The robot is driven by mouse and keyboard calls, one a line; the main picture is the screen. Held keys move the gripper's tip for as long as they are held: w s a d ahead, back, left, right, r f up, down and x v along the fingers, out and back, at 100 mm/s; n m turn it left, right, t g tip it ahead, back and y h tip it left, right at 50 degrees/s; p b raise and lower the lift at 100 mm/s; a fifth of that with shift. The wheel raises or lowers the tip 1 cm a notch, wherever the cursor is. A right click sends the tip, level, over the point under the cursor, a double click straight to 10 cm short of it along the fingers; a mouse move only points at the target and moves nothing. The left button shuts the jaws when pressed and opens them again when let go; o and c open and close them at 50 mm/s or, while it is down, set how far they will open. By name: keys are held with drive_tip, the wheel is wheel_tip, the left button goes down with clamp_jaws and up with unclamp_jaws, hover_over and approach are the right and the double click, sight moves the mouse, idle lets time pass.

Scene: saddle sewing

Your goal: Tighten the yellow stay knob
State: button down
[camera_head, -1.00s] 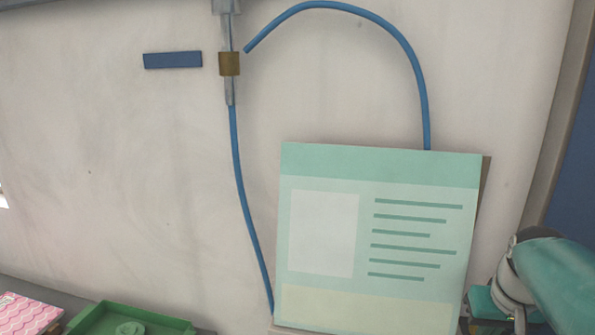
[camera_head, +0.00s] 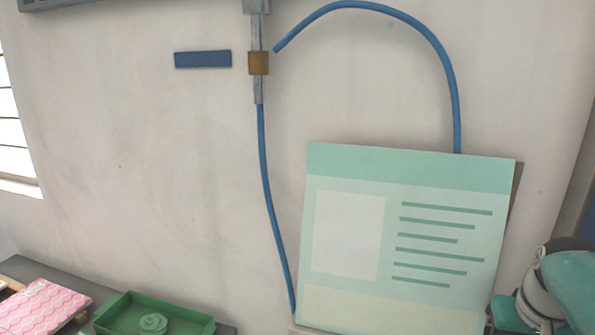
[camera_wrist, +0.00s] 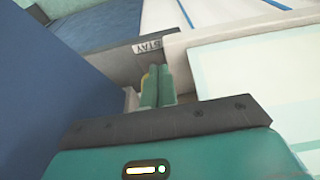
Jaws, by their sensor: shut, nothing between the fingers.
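My gripper (camera_wrist: 157,82) shows in the wrist view with its two green fingers shut together and nothing between them. A white label (camera_wrist: 148,46) reading "STAY" sits on a grey strip just beyond the fingertips. A small yellowish sliver (camera_wrist: 145,79) shows at the left edge of the fingers; I cannot tell whether it is the yellow stay knob. The fingers hide what is behind them. In the head view no yellow knob shows, and only part of my arm is at the lower right, with the fingers out of sight.
A pale green board (camera_head: 345,235) stands against the wall, with blue tubing (camera_head: 267,190) behind it. A green tray (camera_head: 118,315) and pink patterned item (camera_head: 45,308) lie at the lower left. A blue panel (camera_wrist: 60,90) rises close to the left of my gripper.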

wheel_tip(320, 180, up, 6)
idle(0.5)
